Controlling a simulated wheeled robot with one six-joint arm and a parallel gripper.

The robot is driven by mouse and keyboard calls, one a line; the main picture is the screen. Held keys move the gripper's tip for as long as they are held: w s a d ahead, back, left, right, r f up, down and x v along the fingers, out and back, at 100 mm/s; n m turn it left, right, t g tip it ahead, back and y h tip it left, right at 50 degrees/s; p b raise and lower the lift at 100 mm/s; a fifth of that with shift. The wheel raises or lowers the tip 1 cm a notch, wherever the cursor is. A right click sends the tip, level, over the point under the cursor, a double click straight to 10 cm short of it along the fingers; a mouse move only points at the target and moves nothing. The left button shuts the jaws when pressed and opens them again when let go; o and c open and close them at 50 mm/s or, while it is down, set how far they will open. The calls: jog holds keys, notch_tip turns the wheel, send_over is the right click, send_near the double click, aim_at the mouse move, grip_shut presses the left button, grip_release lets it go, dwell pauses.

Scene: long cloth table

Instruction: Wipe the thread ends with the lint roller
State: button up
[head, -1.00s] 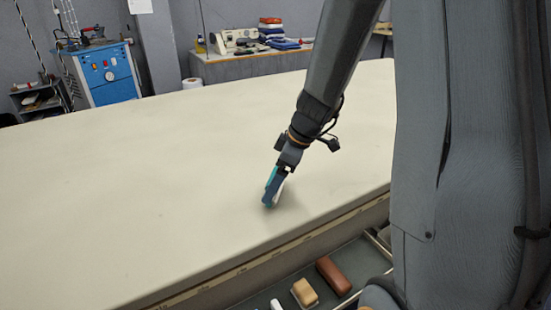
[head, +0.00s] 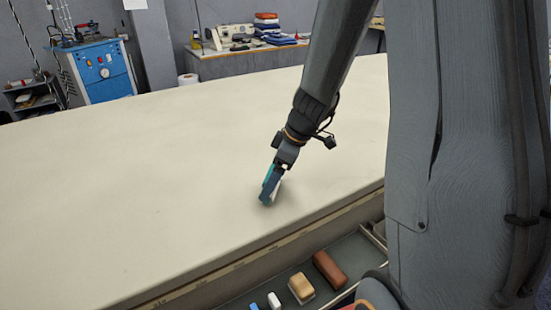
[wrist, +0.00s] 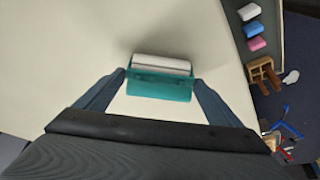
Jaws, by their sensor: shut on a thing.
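My gripper (head: 271,186) is shut on the lint roller, with its fingers on either side of the teal body. The lint roller (wrist: 160,88) has a teal body and a white roll, seen in the wrist view. In the head view it is mostly hidden behind the fingers, with a teal strip and a white part showing. It is at or just above the cream cloth table (head: 130,190), near the front edge; I cannot tell whether it touches. No thread ends can be made out on the cloth.
A tray (head: 240,303) along the table's front holds a brown block (head: 330,269), a tan-topped brush (head: 301,287) and small white and blue blocks. The wrist view also shows a pink block (wrist: 257,44). The cloth around my gripper is clear.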

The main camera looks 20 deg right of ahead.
jog(key=shift+r+p, duration=2.1)
jog(key=shift+r, duration=2.05)
